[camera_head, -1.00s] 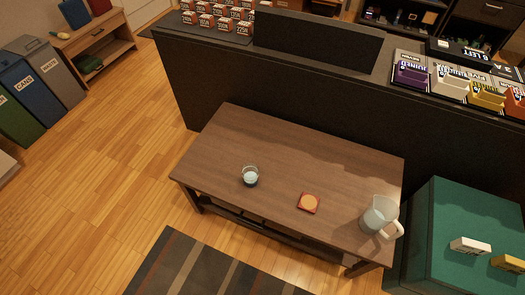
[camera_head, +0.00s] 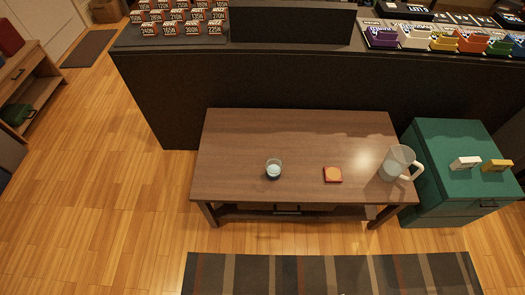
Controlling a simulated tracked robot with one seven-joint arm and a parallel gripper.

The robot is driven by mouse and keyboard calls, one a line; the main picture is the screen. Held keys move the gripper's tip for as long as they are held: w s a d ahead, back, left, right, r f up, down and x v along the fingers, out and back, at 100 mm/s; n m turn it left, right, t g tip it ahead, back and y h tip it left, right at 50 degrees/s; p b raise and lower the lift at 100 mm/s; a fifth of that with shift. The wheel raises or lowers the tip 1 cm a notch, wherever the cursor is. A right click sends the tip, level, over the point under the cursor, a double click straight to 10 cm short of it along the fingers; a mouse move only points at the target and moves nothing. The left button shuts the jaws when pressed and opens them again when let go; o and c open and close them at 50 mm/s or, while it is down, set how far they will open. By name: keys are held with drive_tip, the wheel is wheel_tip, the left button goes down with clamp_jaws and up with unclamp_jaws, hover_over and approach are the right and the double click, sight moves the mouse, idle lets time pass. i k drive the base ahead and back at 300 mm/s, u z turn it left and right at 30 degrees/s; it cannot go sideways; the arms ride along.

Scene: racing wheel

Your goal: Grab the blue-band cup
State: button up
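A small clear cup (camera_head: 273,169) with a dark band near its base stands upright on the brown wooden table (camera_head: 240,135), left of the table's middle and near its front edge. The band looks dark blue, but it is too small to be sure. A red square coaster with an orange top (camera_head: 332,174) lies to its right. A clear pitcher with a white handle (camera_head: 399,163) stands at the table's right end. My gripper is not in view.
A green cabinet (camera_head: 450,140) with a white and a yellow block on top adjoins the table's right side. A long dark counter (camera_head: 170,95) runs behind. A striped rug (camera_head: 330,275) lies in front. The wooden floor at left (camera_head: 100,190) is clear.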

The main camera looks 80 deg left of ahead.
sight(274, 163)
drive_tip(key=u, duration=0.15)
drive_tip(key=k, duration=1.1)
drive_tip(key=u, duration=2.2)
drive_tip(key=i, duration=0.5)
drive_tip(key=u, duration=0.05)
drive_tip(key=k, duration=0.45)
drive_tip(key=u, duration=0.6)
drive_tip(key=i, duration=0.1)
drive_tip(key=z, duration=0.45)
